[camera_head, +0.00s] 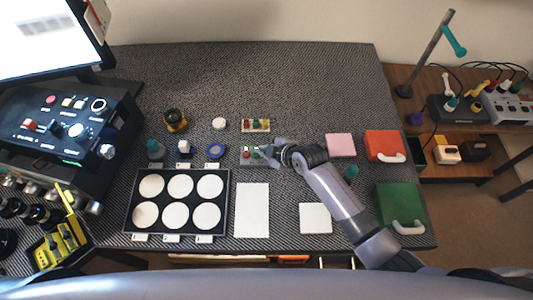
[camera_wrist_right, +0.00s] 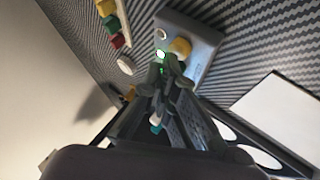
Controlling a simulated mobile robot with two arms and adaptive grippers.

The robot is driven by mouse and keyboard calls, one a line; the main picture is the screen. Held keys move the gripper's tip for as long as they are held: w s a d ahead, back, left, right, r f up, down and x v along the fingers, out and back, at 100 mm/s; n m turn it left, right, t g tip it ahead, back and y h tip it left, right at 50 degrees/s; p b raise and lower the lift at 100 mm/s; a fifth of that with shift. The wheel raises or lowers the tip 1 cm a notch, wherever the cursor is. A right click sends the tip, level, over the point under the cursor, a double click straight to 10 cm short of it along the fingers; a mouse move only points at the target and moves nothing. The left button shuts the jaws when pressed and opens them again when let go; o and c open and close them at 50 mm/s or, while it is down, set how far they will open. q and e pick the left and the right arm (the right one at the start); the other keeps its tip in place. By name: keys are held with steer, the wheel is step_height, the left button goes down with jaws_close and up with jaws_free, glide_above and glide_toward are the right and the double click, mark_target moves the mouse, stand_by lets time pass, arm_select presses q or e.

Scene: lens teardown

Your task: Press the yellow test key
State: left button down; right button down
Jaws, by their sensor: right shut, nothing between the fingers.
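The yellow test key (camera_wrist_right: 180,46) is a round knob on top of a small grey box (camera_wrist_right: 207,42) in the right wrist view. A green light (camera_wrist_right: 161,55) glows on the box beside it, near a pale round button (camera_wrist_right: 161,34). In the head view the grey box (camera_head: 246,161) sits mid-table; I cannot make out the key clearly there. My right gripper (camera_head: 268,151) is shut and empty at the box's right side. In the wrist view its fingertips (camera_wrist_right: 166,72) are by the green light, close to the key; contact cannot be told. My left gripper is not in view.
A strip with coloured blocks (camera_head: 255,126) lies behind the box. A black tray with white discs (camera_head: 229,190) is front left, a white sheet (camera_head: 252,210) in front. Red (camera_head: 383,143) and green (camera_head: 398,200) cases stand right. The back of the table is clear.

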steer(key=shift+f, duration=0.4)
stand_by(0.6)
stand_by(0.3)
steer(key=shift+r+p, duration=0.6)
steer(key=shift+r, duration=0.25)
steer(key=shift+r, duration=0.1)
step_height(320, 180, up, 5)
steer(key=p, duration=0.5)
steer(key=shift+f, duration=0.2)
stand_by(0.4)
